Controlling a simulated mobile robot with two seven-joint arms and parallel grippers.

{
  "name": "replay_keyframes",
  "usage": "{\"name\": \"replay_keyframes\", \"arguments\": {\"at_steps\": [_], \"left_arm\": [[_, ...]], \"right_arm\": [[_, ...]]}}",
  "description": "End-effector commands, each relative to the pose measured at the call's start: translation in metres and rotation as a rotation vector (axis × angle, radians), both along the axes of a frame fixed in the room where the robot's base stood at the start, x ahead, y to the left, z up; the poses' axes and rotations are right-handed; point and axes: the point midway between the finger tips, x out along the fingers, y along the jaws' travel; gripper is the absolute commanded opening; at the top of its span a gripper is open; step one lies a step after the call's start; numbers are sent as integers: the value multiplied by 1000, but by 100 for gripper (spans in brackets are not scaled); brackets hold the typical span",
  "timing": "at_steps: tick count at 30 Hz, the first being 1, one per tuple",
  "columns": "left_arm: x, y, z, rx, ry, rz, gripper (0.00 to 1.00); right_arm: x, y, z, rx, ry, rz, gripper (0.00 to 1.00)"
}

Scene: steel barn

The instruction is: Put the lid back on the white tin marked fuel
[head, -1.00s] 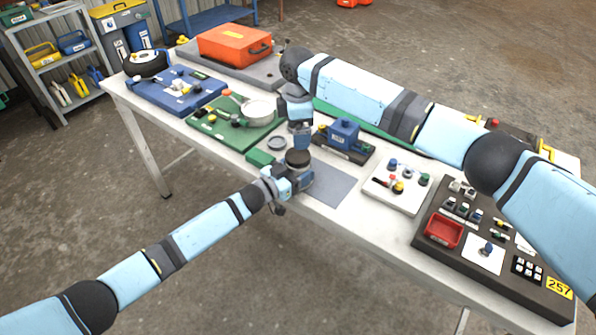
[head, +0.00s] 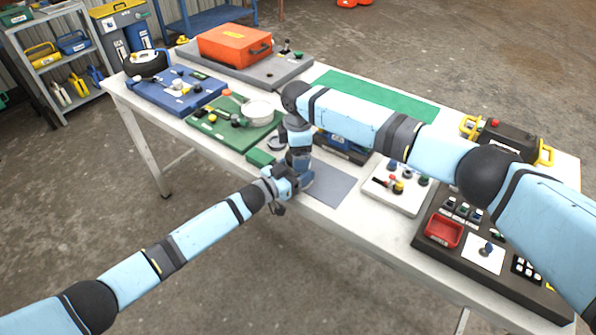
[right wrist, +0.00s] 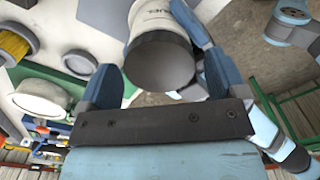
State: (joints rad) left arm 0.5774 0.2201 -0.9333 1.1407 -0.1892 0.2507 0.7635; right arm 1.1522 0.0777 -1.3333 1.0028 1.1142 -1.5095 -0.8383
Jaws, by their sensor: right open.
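In the right wrist view the white tin marked fuel (right wrist: 146,20) shows part of its dark lettering. A dark grey-brown round face, which looks like the lid (right wrist: 160,62), covers its near end; I cannot tell whether it is fully seated. My right gripper (right wrist: 150,48) is open, with one finger on each side of this end. In the head view my right gripper (head: 300,168) is close above my left gripper (head: 288,184) at the table's front edge. The arms hide the tin there, and the left fingers' grip is not clear.
A grey mat (head: 332,187) lies just right of the grippers. A green board with a white bowl (head: 258,110) stands behind left, and a small green block (head: 261,158) lies close by. A white tray (head: 402,200) of small parts is to the right.

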Motion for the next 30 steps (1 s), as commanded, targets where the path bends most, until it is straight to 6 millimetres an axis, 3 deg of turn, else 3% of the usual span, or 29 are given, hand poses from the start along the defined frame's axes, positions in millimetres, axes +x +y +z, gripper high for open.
{"name": "replay_keyframes", "arguments": {"at_steps": [10, 15, 17, 21, 30], "left_arm": [[0, 0, 0, 0, 0, 0, 2], [0, 0, 0, 0, 0, 0, 2], [0, 0, 0, 0, 0, 0, 2], [0, 0, 0, 0, 0, 1, 2], [0, 0, 0, 0, 0, 1, 2]], "right_arm": [[0, 0, -4, 0, -1, 1, 90], [0, 0, -4, 0, -1, 1, 51], [0, 0, -3, 0, -1, 1, 42], [0, 0, -4, 1, 0, -23, 41], [0, -1, -3, 0, -1, -297, 41]]}}
